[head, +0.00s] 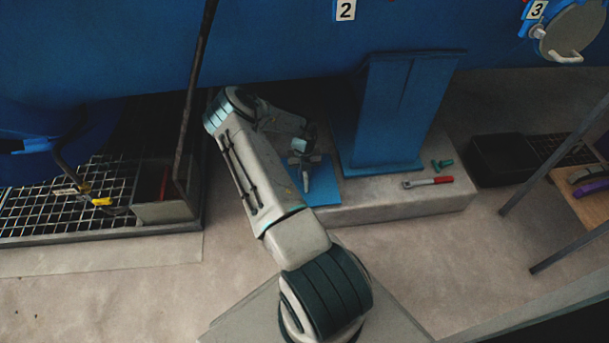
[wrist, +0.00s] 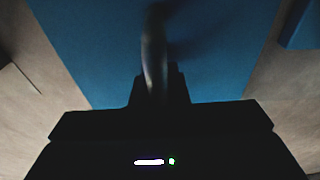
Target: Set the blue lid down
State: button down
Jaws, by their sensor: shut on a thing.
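The blue lid (head: 322,187) is a flat blue plate at the left end of the pale plinth in the head view. A light grey handle (head: 305,172) stands out on it. My gripper (head: 303,150) is over the lid and shut on its handle. In the wrist view the blue lid (wrist: 215,50) fills the middle, with the blurred handle running up from my dark gripper (wrist: 157,85). I cannot tell whether the lid touches the plinth or hangs just above it.
A blue support post (head: 392,115) stands on the plinth (head: 395,200) right of the lid. A red-handled tool (head: 428,183) and a green piece (head: 443,164) lie farther right. A grating (head: 60,205) with a grey box (head: 165,205) is at left. The front floor is bare.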

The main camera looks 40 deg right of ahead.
jog(key=shift+f, duration=0.15)
jog(key=c, duration=1.4)
grip_release()
